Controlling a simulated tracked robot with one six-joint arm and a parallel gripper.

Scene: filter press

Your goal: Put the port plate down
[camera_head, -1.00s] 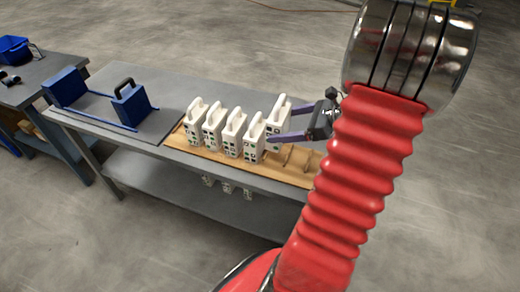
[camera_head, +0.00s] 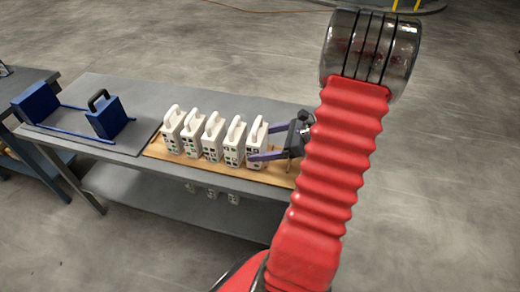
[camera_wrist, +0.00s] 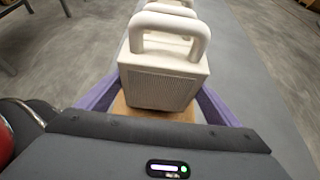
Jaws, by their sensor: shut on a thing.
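The port plate (camera_head: 257,142) is a white block with a loop handle on top and dark and green marks on its face. It is upright at the right end of a row of similar white plates (camera_head: 213,138). My gripper (camera_head: 260,143) has its purple fingers on either side of this plate and is shut on it. In the wrist view, the plate (camera_wrist: 160,80) sits between the fingers above a wooden board (camera_wrist: 120,112). Its top is about level with the row. Whether its bottom touches the board is not clear.
The wooden board (camera_head: 160,150) lies along the front of a grey table (camera_head: 150,92). A blue press (camera_head: 106,120) with rails stands on the table's left. More white plates (camera_head: 212,193) show below the tabletop. Another table is at far left.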

